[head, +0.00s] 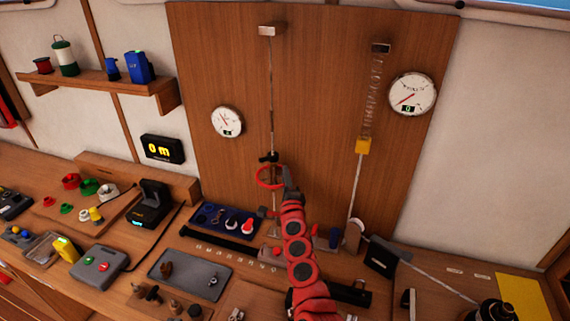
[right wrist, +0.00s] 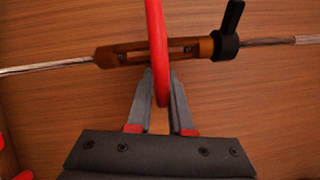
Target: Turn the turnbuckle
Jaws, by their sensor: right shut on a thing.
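The turnbuckle (right wrist: 165,50) is a bronze-brown slotted body in line with a thin wire, with a black lever piece (right wrist: 228,40) at one end. A red ring (right wrist: 158,40) stands around its middle, seen edge-on in the right wrist view. In the head view the ring (head: 259,181) hangs low on the left wire of the wooden board. My right gripper (right wrist: 163,82) is shut on the red ring, its two grey fingers on either side of the rim. My right gripper (head: 287,178) and arm hide part of the turnbuckle in the head view. My left gripper is not in view.
Two round gauges (head: 227,121) (head: 412,94) hang on the board. The bench below is crowded, with a blue tray (head: 207,213) and a grey tray (head: 196,263).

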